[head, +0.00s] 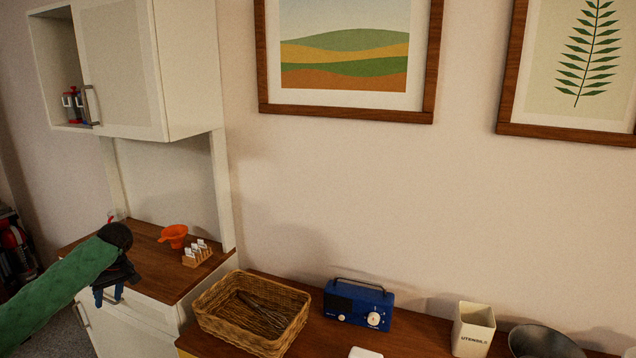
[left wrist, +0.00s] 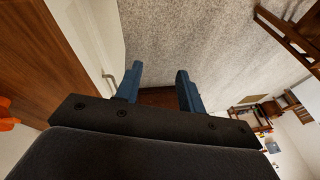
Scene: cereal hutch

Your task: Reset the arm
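My left arm, in a green sleeve, comes in from the left in the head view. My left gripper (head: 110,296) is in front of the white hutch's lower cabinet, near the front edge of its wooden counter (head: 150,259). In the left wrist view the two blue fingers of this gripper (left wrist: 160,88) stand apart with nothing between them. Grey carpet shows beyond them. My right gripper is not in view.
The hutch's upper cabinet (head: 122,60) hangs above the counter. An orange funnel-like cup (head: 173,236) and a small rack (head: 196,254) stand on the counter. A wicker basket (head: 215,316), blue radio (head: 358,304), utensil holder (head: 473,329) and dark bowl (head: 545,342) stand to the right.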

